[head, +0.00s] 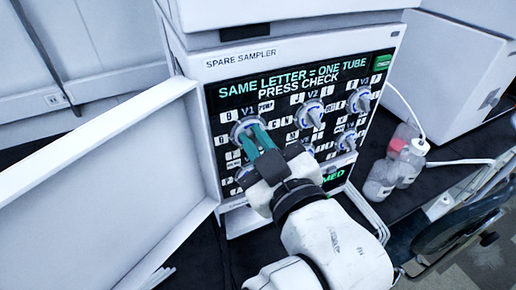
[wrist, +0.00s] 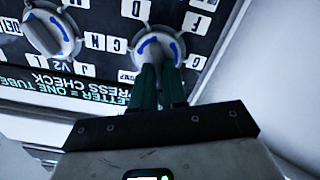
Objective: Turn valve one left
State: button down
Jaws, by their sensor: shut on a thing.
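Valve one, the round knob marked V1 (head: 238,126), is at the upper left of the dark panel on the spare sampler (head: 283,53). It is ringed by small white letter labels. It also shows in the wrist view (wrist: 158,43), with a blue mark on its pale face. My gripper (head: 255,132) reaches up from below right, its green fingers shut on the valve one knob. In the wrist view the fingers (wrist: 159,72) cover the knob's near side. The knob's handle is hidden between them, so its exact pointing cannot be told.
The V2 knob (head: 310,113) is right of valve one, and the V3 knob (head: 359,100) further right. Another knob (head: 346,140) sits below V3. An open white door (head: 105,150) stands left of the panel. Clear bottles with tubing (head: 405,150) stand at right.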

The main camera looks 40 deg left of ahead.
jog(key=shift+f+n+b, duration=0.1)
jog(key=shift+n+b, duration=0.25)
jog(key=shift+n, duration=0.25)
jog(key=c, duration=1.2)
grip_release()
jog(key=shift+s, duration=0.1)
jog(key=shift+o, duration=0.2)
jog(key=p+v, duration=0.2)
jog(key=v, duration=0.8)
jog(key=shift+s+d, duration=0.15)
jog(key=shift+d, duration=0.2)
